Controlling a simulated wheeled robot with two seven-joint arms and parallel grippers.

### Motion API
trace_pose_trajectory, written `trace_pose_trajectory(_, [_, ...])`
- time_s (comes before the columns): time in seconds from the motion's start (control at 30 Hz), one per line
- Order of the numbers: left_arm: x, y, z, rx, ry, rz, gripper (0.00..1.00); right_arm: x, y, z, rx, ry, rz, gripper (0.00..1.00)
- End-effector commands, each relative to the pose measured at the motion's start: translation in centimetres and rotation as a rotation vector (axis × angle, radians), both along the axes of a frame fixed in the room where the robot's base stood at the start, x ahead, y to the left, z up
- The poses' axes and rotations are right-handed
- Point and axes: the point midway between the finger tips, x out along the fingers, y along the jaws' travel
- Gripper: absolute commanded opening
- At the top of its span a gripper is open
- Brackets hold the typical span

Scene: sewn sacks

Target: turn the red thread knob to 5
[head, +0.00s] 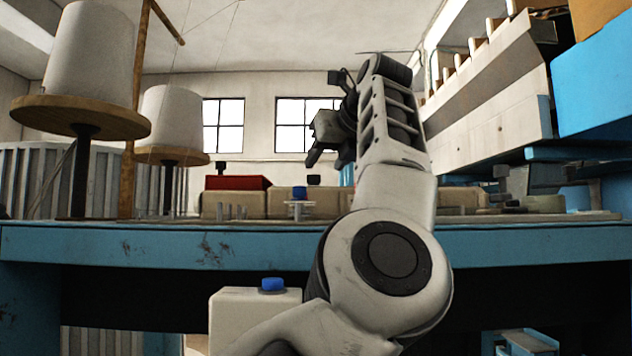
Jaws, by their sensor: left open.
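I cannot make out a red thread knob or any number scale from this low angle. A red flat-topped part (238,183) sits on a cream machine body (234,205) at the back of the blue table, left of centre. I cannot tell whether the knob belongs to it. My left gripper (314,142) is open and empty, raised above the table to the right of the red part and apart from it. Its arm rises in front of the table and hides part of the machines behind. My right gripper is not in view.
Two large white thread cones (92,50) (171,115) stand on wooden discs at the left, beside a thin brown post (130,165). A blue knob (299,193) is near centre. The blue table edge (130,245) runs across the front. Shelving (490,100) rises at right.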

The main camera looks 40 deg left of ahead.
Motion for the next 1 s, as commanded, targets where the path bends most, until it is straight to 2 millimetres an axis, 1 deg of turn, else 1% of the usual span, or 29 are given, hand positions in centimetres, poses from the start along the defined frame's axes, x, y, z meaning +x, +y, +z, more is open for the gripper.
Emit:
trace_pose_trajectory(0.03, [-0.4,-0.9,0.4,0.002,-0.002,-0.003,0.44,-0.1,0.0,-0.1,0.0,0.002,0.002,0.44])
trace_pose_trajectory(0.1, [-0.9,-1.7,0.8,0.0,-0.002,-0.001,0.44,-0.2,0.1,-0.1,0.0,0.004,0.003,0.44])
trace_pose_trajectory(0.2, [-1.3,-2.5,1.2,0.002,-0.001,0.0,0.44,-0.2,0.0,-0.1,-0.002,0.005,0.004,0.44])
trace_pose_trajectory(0.3, [-1.5,-2.9,1.4,0.001,0.0,0.001,0.44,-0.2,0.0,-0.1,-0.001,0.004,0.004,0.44])
trace_pose_trajectory(1.0, [-1.6,-3.0,1.4,0.001,0.0,0.001,0.44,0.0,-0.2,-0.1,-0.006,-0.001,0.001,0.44])
